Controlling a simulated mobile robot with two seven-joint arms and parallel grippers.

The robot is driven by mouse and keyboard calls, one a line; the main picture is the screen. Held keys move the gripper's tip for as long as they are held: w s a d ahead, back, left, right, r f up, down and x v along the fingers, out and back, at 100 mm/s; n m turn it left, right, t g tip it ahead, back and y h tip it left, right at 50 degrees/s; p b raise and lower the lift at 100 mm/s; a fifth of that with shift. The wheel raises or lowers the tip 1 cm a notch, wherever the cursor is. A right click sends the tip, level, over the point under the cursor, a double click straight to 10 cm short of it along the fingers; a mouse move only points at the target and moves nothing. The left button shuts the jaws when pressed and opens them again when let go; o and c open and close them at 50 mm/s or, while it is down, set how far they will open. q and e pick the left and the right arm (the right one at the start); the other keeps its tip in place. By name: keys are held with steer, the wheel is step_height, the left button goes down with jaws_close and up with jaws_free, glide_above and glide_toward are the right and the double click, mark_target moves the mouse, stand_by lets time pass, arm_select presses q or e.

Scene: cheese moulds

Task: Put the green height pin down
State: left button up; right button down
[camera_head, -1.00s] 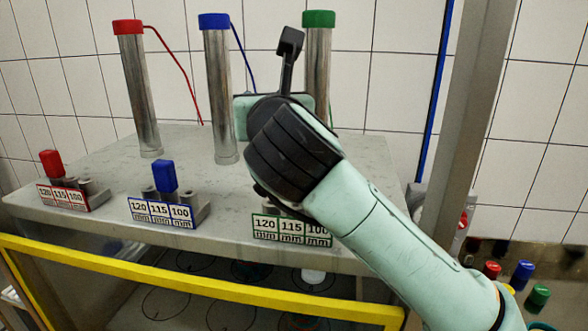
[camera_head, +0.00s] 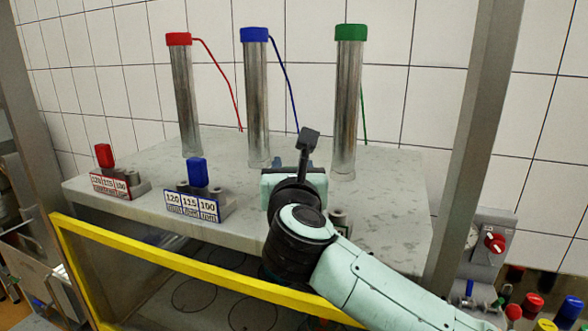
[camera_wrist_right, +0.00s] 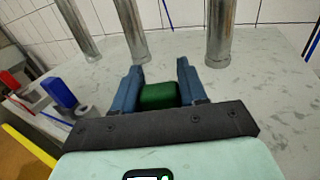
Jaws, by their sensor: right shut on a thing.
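My right gripper (camera_wrist_right: 161,80) is shut on the green height pin (camera_wrist_right: 158,96), whose green block shows between the two blue fingers in the right wrist view. In the head view my right gripper (camera_head: 293,182) is over the front right of the grey table, and its own wrist hides the fingers and the pin. A grey pin holder (camera_head: 340,218) shows only partly behind my arm, with its label hidden. Whether the pin touches the holder cannot be seen. My left gripper is not in view.
The grey table (camera_head: 390,195) bears three metal cylinders with red (camera_head: 186,100), blue (camera_head: 257,105) and green (camera_head: 347,110) caps. Holders with a red pin (camera_head: 104,156) and a blue pin (camera_head: 198,172) stand left. A yellow bar (camera_head: 180,262) runs along the front; a grey post (camera_head: 478,140) stands right.

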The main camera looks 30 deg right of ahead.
steer(key=shift+w+a, duration=0.1)
steer(key=c, duration=0.6)
jaws_free()
steer(key=shift+r, duration=0.1)
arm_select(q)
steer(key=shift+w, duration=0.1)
arm_select(e)
steer(key=shift+s+a, duration=0.15)
steer(key=shift+s, duration=0.15)
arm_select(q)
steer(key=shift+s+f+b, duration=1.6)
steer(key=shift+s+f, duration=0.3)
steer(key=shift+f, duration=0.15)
arm_select(e)
steer(key=shift+v, duration=5.75)
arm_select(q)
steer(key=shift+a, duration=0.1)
